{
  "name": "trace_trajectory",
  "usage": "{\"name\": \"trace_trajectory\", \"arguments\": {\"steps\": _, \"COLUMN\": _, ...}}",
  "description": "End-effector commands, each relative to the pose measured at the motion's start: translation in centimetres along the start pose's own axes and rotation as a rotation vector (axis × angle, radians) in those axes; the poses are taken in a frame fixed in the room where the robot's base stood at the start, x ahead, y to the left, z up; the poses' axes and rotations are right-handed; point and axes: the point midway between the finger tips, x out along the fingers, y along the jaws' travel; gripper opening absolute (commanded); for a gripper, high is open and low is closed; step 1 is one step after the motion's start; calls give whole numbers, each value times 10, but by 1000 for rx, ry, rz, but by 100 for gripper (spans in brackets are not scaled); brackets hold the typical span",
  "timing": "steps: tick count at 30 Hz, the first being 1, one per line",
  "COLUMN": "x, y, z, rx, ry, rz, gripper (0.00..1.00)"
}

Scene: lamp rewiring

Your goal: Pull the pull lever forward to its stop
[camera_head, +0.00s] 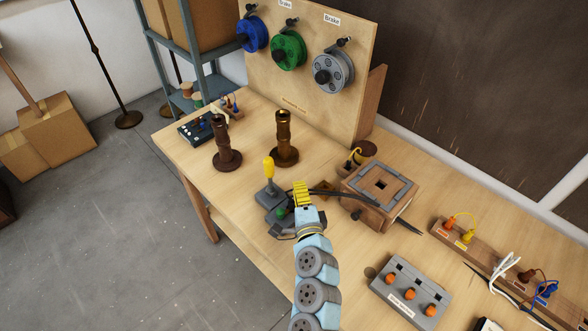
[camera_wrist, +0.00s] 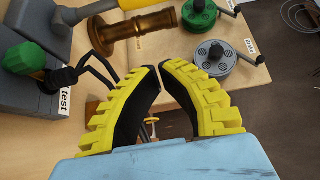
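A yellow-handled lever (camera_head: 269,166) stands upright on a grey base (camera_head: 268,196) on the workbench, and I take it as the pull lever. Part of its yellow handle shows at the top of the wrist view (camera_wrist: 140,4). My gripper (camera_head: 300,186) is right of this lever and apart from it. In the wrist view its yellow ridged fingers (camera_wrist: 160,68) meet or nearly meet at the tips, with nothing held. A green knob (camera_head: 281,212) sits close left of my gripper; it also shows in the wrist view (camera_wrist: 25,57) beside a "test" label.
Two bronze turned posts (camera_head: 284,142) (camera_head: 224,148) stand behind the lever. A wooden box (camera_head: 378,194) is right of my gripper. A grey box with orange knobs (camera_head: 410,292) lies at front right. Wire spools (camera_head: 288,50) hang on the upright board. Bare bench lies left of the lever.

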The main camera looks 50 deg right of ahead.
Motion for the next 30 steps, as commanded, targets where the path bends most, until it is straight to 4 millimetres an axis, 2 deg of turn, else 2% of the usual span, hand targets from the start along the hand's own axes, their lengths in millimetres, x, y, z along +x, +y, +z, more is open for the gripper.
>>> {"name": "trace_trajectory", "arguments": {"steps": 20, "x": 4, "y": 2, "z": -2, "rx": 24, "ry": -17, "rz": 7, "gripper": 0}}
{"name": "trace_trajectory", "arguments": {"steps": 30, "x": 32, "y": 2, "z": -2, "rx": 24, "ry": -17, "rz": 6, "gripper": 0}}
